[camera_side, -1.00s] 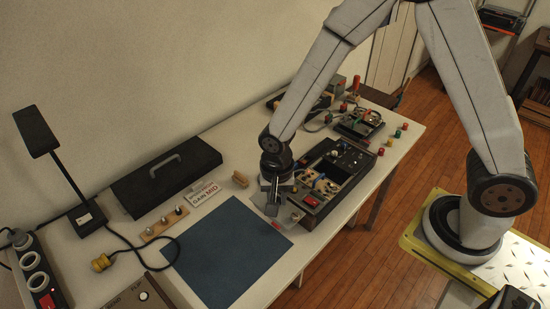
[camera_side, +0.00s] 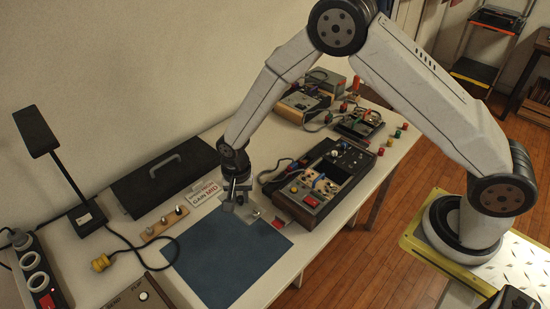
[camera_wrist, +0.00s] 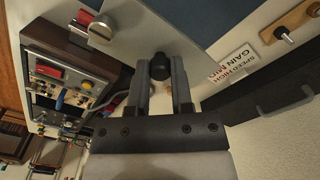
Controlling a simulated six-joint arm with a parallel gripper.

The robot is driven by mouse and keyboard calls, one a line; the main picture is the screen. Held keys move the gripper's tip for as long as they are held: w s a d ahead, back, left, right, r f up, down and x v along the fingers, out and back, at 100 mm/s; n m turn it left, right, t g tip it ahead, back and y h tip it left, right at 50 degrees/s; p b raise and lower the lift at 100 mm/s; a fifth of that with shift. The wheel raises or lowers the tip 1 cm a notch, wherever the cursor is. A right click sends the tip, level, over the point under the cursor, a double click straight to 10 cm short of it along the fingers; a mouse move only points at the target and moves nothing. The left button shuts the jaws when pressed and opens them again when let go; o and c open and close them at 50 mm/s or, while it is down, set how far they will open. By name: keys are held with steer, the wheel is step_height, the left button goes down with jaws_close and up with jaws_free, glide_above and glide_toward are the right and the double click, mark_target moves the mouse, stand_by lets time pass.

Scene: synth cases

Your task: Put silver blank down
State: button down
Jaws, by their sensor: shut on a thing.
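The silver blank (camera_wrist: 150,28) is a flat grey plate with a black knob (camera_wrist: 161,65) on it and a round silver screw head (camera_wrist: 102,28) near one corner. My gripper (camera_wrist: 161,72) is shut on the black knob, with one finger on each side. In the side view my gripper (camera_side: 236,202) points down at the back corner of the blue mat (camera_side: 220,265). The blank (camera_side: 262,224) shows there as a pale plate over the mat's upper right part. I cannot tell whether it touches the mat.
A wood-sided instrument (camera_side: 325,180) stands close on the right, with a small red piece (camera_side: 279,223) by the mat. A white label card (camera_side: 204,194), a wooden peg strip (camera_side: 163,225) and a black case (camera_side: 165,178) lie behind and left. The mat's front is clear.

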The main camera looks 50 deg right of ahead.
steer(key=shift+w+a+f, duration=0.15)
steer(key=shift+w+f, duration=0.5)
steer(key=shift+f, duration=0.15)
steer(key=shift+w+a+f, duration=0.15)
steer(key=shift+w+f, duration=0.5)
steer(key=shift+f, duration=0.1)
steer(key=shift+f, duration=0.1)
steer(key=shift+w+f, duration=0.25)
steer(key=shift+f, duration=1.5)
steer(key=shift+f, duration=0.15)
steer(key=c, duration=0.5)
jaws_free()
